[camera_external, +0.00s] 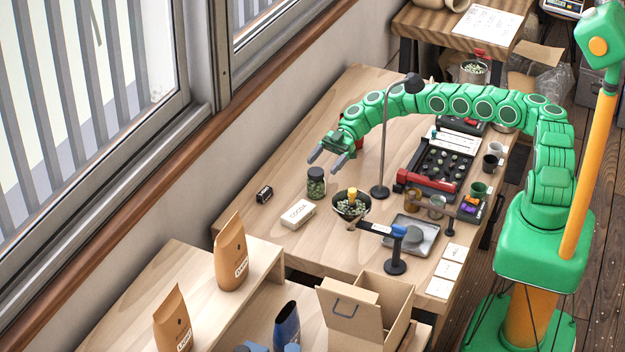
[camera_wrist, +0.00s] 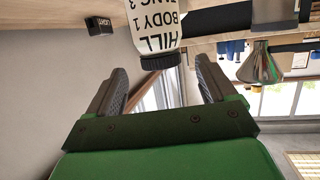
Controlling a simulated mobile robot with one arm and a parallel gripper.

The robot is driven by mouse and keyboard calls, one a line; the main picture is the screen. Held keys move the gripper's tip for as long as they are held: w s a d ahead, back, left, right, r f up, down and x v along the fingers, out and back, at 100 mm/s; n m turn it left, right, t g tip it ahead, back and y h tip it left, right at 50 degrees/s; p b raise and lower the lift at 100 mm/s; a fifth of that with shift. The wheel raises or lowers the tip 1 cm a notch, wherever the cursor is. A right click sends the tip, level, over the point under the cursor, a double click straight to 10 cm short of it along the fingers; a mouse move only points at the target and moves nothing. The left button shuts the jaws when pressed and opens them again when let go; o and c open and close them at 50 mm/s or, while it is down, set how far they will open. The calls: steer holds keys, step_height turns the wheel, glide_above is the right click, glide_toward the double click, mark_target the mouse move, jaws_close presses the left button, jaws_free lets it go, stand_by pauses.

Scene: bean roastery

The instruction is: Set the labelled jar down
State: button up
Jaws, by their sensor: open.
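The labelled jar (camera_external: 316,184) stands upright on the wooden table, with a dark lid and green beans visible through its side. In the wrist view, which is upside down, the jar (camera_wrist: 156,22) shows a white label with "HILL BODY 1" and a black lid. My gripper (camera_external: 327,160) is open, just above and slightly right of the jar in the external view. In the wrist view my gripper (camera_wrist: 161,66) has its two fingers spread on either side of the lid, with clear gaps. No finger visibly touches the jar.
A sample tray (camera_external: 440,165) lies further right. Bare tabletop lies behind the jar.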

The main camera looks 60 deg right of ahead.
steer(key=shift+v, duration=1.1)
